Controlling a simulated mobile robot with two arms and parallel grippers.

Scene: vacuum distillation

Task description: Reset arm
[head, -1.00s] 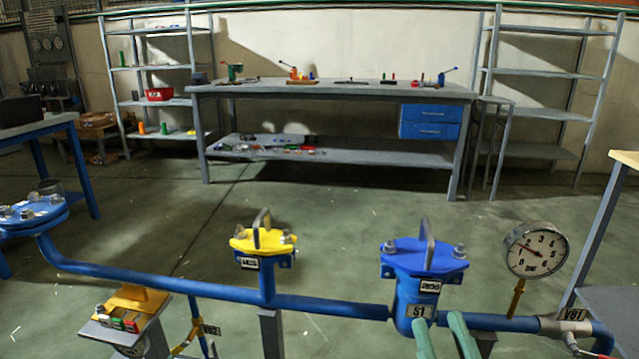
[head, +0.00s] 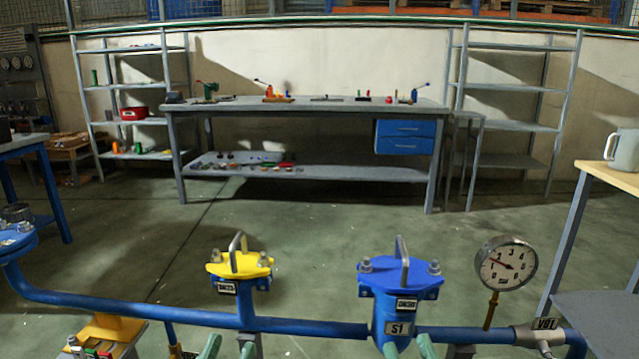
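My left gripper (head: 229,349) shows at the bottom edge, two green fingertips apart with nothing seen between them, below the yellow-lidded fitting (head: 240,266). My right gripper (head: 409,349) also shows only its green fingertips, apart and seemingly empty, in front of the lower part of the blue S1 housing (head: 397,284). The rest of both grippers and arms is below the picture. I cannot tell whether the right fingertips touch the housing.
A blue pipe (head: 130,307) runs across the front, with a round pressure gauge (head: 505,265) and the V01 valve (head: 545,326) at right. A side table (head: 612,177) bears a grey mug (head: 624,149). Open floor lies before the workbench (head: 310,104).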

